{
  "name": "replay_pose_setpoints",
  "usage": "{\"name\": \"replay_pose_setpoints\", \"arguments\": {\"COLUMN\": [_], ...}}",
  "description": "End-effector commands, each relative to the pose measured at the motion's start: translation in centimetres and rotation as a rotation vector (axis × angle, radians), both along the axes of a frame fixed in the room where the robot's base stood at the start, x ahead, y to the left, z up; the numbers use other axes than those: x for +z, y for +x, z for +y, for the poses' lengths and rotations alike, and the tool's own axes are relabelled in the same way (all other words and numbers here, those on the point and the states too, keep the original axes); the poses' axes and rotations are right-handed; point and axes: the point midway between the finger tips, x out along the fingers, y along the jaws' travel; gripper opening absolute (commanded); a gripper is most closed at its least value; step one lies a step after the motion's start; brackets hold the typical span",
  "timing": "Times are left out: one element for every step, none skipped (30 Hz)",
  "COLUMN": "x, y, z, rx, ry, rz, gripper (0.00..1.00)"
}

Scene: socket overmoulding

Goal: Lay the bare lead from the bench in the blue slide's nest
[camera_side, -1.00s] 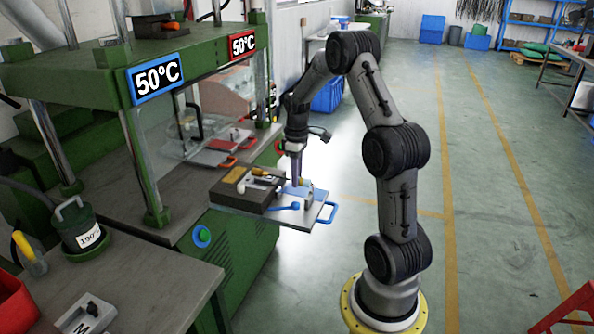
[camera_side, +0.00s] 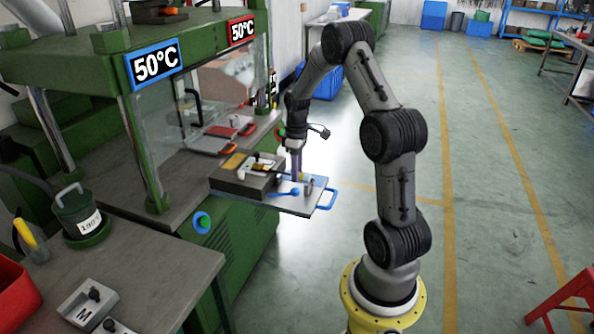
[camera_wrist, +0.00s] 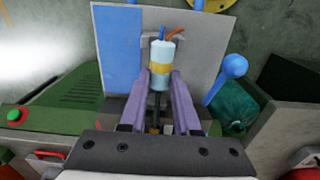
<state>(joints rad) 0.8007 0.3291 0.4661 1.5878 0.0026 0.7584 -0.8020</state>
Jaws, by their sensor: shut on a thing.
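The lead (camera_wrist: 161,66) is between my gripper's (camera_wrist: 161,83) two purple fingers in the wrist view. It has a pale blue-white body with a yellow band, and blue and orange wire ends at its top. My gripper is shut on it; its lower part is dark and partly hidden between the fingers. The slide (camera_side: 312,201) is a grey plate with a blue handle, pulled out from the press, and also shows in the wrist view (camera_wrist: 190,25). In the side view my gripper (camera_side: 297,178) is low over the slide, beside the dark block (camera_side: 232,180). I cannot make out the nest.
A blue ball-ended lever (camera_wrist: 235,65) stands close to the right of my fingers. The green press's post (camera_side: 140,150) and clear guard stand left of the slide. A side table with a green pot (camera_side: 82,215) is at lower left.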

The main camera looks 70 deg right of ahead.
Motion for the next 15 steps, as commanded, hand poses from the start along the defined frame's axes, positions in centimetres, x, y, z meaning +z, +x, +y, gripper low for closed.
{"name": "replay_pose_setpoints", "arguments": {"x": [0.02, 0.03, 0.03, 0.03, 0.03, 0.04, 0.04, 0.04, 0.04, 0.04, 0.04, 0.04, 0.04, 0.04, 0.04], "y": [0.01, 0.01, 0.01, 0.01, 0.02, 0.02, 0.01, 0.02, 0.02, 0.02, 0.02, 0.02, 0.01, 0.01, 0.01], "z": [-0.01, -0.01, -0.01, -0.02, -0.01, -0.02, -0.02, -0.02, -0.02, -0.02, -0.02, -0.01, -0.02, -0.01, -0.01], "rx": [0.0, 0.0, 0.0, 0.0, 0.0, 0.0, 0.0, 0.0, 0.0, 0.0, 0.0, 0.0, 0.0, 0.0, 0.0], "ry": [0.0, 0.0, 0.0, 0.0, 0.0, 0.0, 0.0, 0.0, 0.0, 0.0, 0.0, 0.0, 0.0, 0.0, 0.0], "rz": [0.0, 0.0, 0.0, 0.0, 0.0, -0.001, 0.0, -0.001, -0.001, 0.0, 0.0, 0.0, 0.0, 0.0, 0.0], "gripper": [0.0, 0.0, 0.0, 0.0, 0.0, 0.36, 0.41, 0.47, 0.54, 0.59, 0.65, 0.65, 0.65, 0.65, 0.65]}}
